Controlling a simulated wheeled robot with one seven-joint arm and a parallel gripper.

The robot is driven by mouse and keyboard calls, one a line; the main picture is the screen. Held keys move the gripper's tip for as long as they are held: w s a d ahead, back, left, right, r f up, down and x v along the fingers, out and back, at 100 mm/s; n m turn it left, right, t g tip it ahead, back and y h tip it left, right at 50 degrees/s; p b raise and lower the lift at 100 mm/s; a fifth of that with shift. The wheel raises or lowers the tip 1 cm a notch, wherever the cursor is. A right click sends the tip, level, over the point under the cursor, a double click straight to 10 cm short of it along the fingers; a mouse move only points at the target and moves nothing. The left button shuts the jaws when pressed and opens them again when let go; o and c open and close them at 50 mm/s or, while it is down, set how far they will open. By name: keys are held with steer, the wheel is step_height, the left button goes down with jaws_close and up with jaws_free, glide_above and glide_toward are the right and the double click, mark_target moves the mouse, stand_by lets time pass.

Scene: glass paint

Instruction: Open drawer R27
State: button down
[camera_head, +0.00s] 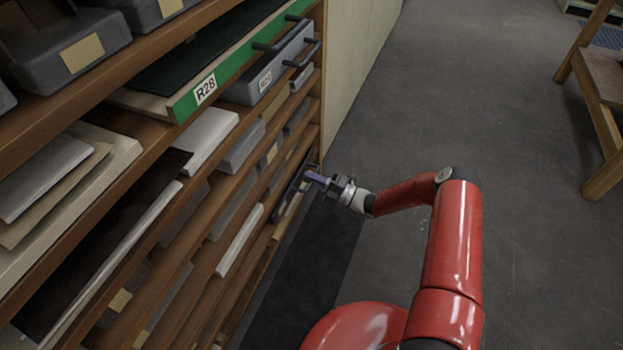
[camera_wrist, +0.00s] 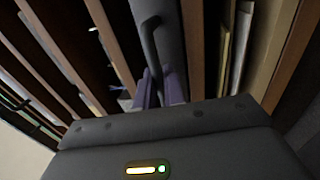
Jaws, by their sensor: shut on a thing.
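My gripper (camera_head: 312,177) reaches the lower right end of the shelf rack. It is shut on the dark handle of a dark grey drawer (camera_head: 292,183). In the wrist view the purple fingers (camera_wrist: 160,92) close around the lower end of the handle (camera_wrist: 150,42), against the grey drawer front (camera_wrist: 171,35). No label shows on this drawer, so I cannot read whether it is R27. I cannot tell how far it stands out of the rack.
The wooden rack (camera_head: 165,147) holds trays and papers. A green drawer (camera_head: 225,75) labelled R28 and a grey drawer (camera_head: 270,72) with black handles stick out higher up. The grey floor (camera_head: 440,90) to the right is clear up to a wooden table (camera_head: 604,100).

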steer(key=r+v, duration=0.2)
steer(key=v, duration=0.9)
steer(key=r+b+v, duration=0.1)
steer(key=r+v, duration=0.1)
steer(key=v, duration=0.9)
steer(key=shift+s+d+b, duration=0.2)
steer(key=shift+d+b, duration=0.1)
steer(key=shift+d, duration=0.4)
steer(key=shift+r, duration=0.1)
steer(key=c, duration=1.6)
jaws_free()
steer(key=shift+c, duration=0.2)
steer(key=shift+d, duration=0.1)
steer(key=v, duration=0.7)
steer(key=shift+d, duration=0.25)
steer(key=shift+s, duration=0.15)
